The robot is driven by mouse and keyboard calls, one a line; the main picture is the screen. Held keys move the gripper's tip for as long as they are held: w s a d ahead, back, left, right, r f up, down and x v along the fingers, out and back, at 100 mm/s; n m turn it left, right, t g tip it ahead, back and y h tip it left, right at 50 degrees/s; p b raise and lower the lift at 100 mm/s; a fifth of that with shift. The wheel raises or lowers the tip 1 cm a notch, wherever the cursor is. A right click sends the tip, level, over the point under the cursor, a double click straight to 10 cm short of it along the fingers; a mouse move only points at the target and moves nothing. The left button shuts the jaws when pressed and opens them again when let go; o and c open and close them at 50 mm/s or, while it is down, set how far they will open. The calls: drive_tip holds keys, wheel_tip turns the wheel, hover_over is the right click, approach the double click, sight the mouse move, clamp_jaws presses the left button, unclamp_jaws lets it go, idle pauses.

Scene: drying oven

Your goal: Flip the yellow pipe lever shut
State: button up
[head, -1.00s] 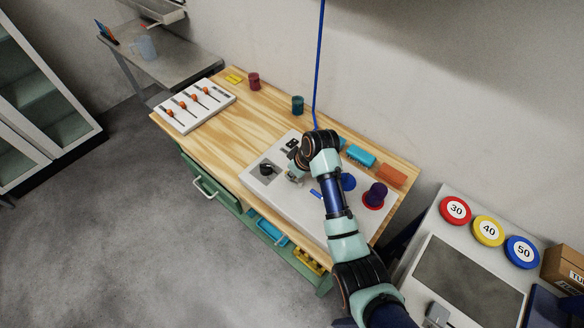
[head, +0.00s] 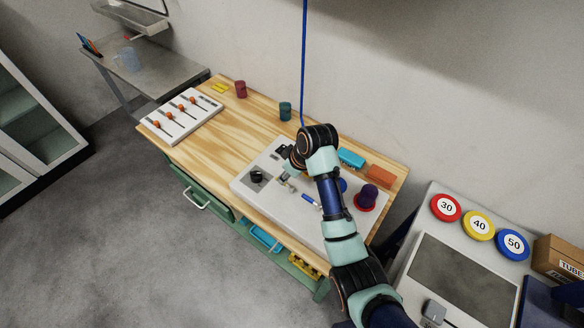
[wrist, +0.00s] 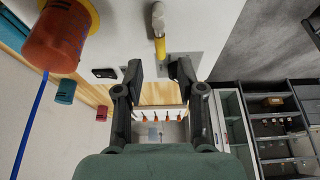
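The yellow pipe lever (wrist: 160,47) shows at the top centre of the wrist view, attached to a silver pipe fitting (wrist: 157,16). My gripper (wrist: 160,70) is open, with one dark finger on each side of the lever's line. The lever's end appears close to the gap between the fingertips, and I see no grip on it. In the head view, my gripper (head: 287,153) is over the white panel (head: 250,195), just beyond the small silver fitting (head: 284,186). The lever's yellow part is too small to make out clearly there.
A blue lever (head: 311,201) and a purple knob on a red base (head: 367,195) are on the panel. A black round knob (head: 256,176) is at its left. A large red-orange cylinder (wrist: 58,38) stands left of the fingers in the wrist view. Bare wood (head: 215,145) lies left of the panel.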

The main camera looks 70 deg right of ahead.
drive_tip(key=d+v, duration=0.1)
drive_tip(key=v, duration=0.6)
drive_tip(key=shift+a, duration=0.55)
